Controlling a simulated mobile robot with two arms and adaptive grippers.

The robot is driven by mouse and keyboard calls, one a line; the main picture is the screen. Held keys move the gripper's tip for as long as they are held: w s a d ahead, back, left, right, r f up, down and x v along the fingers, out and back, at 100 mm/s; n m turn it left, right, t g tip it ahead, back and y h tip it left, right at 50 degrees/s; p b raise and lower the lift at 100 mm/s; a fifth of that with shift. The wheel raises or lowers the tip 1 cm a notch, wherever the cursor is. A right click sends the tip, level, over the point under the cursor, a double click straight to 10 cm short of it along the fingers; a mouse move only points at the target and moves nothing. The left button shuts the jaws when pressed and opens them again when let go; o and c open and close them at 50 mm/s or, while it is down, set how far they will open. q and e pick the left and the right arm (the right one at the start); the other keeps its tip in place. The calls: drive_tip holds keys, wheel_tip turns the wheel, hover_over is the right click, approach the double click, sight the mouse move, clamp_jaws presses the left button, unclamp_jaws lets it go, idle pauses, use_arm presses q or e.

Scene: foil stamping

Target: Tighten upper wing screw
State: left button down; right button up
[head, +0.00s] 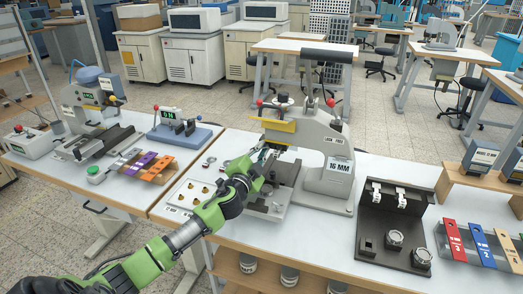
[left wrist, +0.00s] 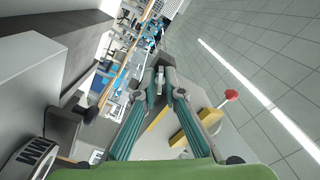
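The grey stamping press (head: 328,150) labelled 16 MM stands on the middle bench, with a yellow bar (head: 279,125) under its head. My left gripper (head: 268,158) reaches in from the left to the press's front, just below that bar. In the left wrist view its two teal fingers (left wrist: 160,80) come close together at the tips, with a small light grey piece (left wrist: 160,79) between them. This piece looks like the upper wing screw; its wings cannot be made out clearly. In the head view the gripper and press hide the screw. My right gripper is not in view.
A white plate with small brass parts (head: 194,192) lies left of the press. A black fixture (head: 395,228) and red, blue and orange labelled blocks (head: 480,245) stand to the right. The press's red-knobbed lever (left wrist: 231,95) is right of the fingers in the wrist view.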

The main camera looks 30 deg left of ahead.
use_arm(q)
drive_tip(key=shift+m+p, duration=0.55)
drive_tip(key=shift+m, duration=2.25)
drive_tip(key=c, duration=2.1)
unclamp_jaws()
drive_tip(key=shift+n, duration=0.3)
